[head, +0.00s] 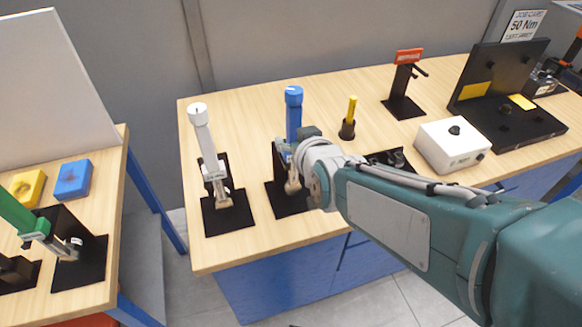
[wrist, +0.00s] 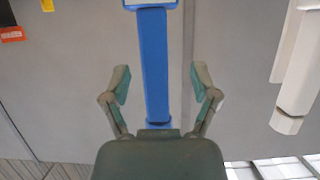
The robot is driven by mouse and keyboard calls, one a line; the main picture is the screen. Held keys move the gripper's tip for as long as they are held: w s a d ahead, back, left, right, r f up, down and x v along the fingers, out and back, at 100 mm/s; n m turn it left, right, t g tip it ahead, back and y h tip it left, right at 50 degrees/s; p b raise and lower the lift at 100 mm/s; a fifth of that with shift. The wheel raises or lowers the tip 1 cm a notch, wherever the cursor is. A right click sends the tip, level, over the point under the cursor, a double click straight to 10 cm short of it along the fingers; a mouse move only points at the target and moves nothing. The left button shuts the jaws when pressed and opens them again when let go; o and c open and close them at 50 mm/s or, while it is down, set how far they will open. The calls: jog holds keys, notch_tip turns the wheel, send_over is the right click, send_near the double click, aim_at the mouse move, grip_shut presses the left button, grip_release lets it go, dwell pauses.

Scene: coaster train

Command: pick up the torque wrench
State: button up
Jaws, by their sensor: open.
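Three torque wrenches stand in black holders. The blue-handled wrench (head: 294,112) is in the middle, partly behind my gripper (head: 291,158). The white-handled wrench (head: 203,135) stands to its left, and the green-handled wrench (head: 18,217) is on the left table. In the wrist view, my gripper (wrist: 161,82) is open, with one finger on each side of the blue handle (wrist: 155,60). Gaps show on both sides of the handle. A white handle (wrist: 300,75) shows at the right there. My wrist hides part of the blue wrench's lower end and holder.
A yellow-handled tool (head: 350,112) in a small holder, a red-topped stand (head: 406,85), a white box (head: 452,144) and a black fixture (head: 500,100) occupy the right side. A "50 Nm" job card (head: 523,25) stands behind. Bare wood (head: 245,125) lies between the white and blue wrenches.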

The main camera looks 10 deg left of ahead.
aim_at(295, 136)
jog(key=w, duration=0.1)
jog(key=w+f, duration=0.1)
jog(key=shift+w+a+f, duration=0.2)
jog(key=shift+w+a, duration=0.2)
jog(key=shift+w+a+f, duration=0.15)
jog(key=shift+a, duration=0.25)
jog(key=shift+d, duration=0.1)
grip_shut()
jog(key=shift+r, duration=0.2)
